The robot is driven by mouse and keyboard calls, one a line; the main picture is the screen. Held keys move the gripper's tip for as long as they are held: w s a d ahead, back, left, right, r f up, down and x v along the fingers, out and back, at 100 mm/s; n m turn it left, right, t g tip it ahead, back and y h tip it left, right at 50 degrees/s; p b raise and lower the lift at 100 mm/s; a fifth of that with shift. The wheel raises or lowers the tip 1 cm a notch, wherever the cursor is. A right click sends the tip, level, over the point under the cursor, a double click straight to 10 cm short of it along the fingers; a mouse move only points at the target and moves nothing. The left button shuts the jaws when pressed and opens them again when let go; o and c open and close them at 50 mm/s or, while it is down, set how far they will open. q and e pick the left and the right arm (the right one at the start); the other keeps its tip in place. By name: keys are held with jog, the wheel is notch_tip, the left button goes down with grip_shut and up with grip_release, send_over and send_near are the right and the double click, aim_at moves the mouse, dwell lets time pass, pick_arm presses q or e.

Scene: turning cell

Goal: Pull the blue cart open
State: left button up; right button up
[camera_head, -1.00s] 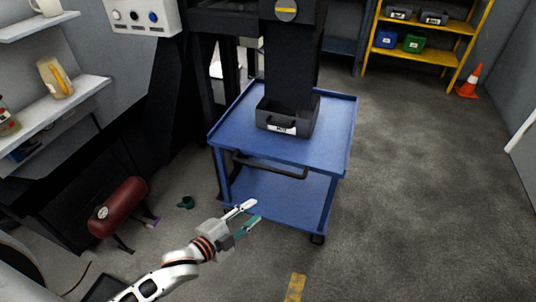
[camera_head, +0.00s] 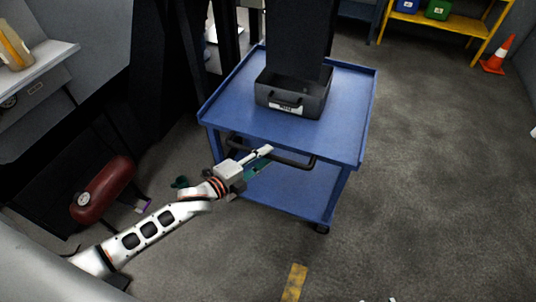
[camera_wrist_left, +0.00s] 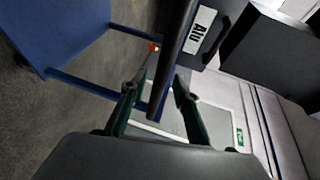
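The blue cart (camera_head: 343,110) stands in the middle of the head view, with a black bar handle (camera_head: 293,162) along its near side. My left gripper (camera_head: 263,159) is at the left part of this handle, its fingers apart. In the left wrist view the two green-edged fingers (camera_wrist_left: 158,102) are spread. The dark handle bar (camera_wrist_left: 175,60) runs down between them, and I see no closing on it. Small pale tips at the bottom edge of the head view may be my right gripper (camera_head: 378,299); most of it is out of frame.
A black bin (camera_head: 307,101) with a white label sits on the cart top; a dark column rises behind it. A red tank (camera_head: 103,190) lies on the floor at left. Grey floor is clear in front and right of the cart. An orange cone (camera_head: 496,56) stands far right.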

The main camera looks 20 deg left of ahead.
pick_arm(q)
jog(key=shift+w+d+f, duration=0.2)
jog(key=shift+w+d, duration=0.05)
jog(key=shift+w, duration=0.4)
jog(key=shift+w+d, duration=0.1)
jog(key=shift+w, duration=0.05)
jog(key=shift+c, duration=0.3)
grip_shut()
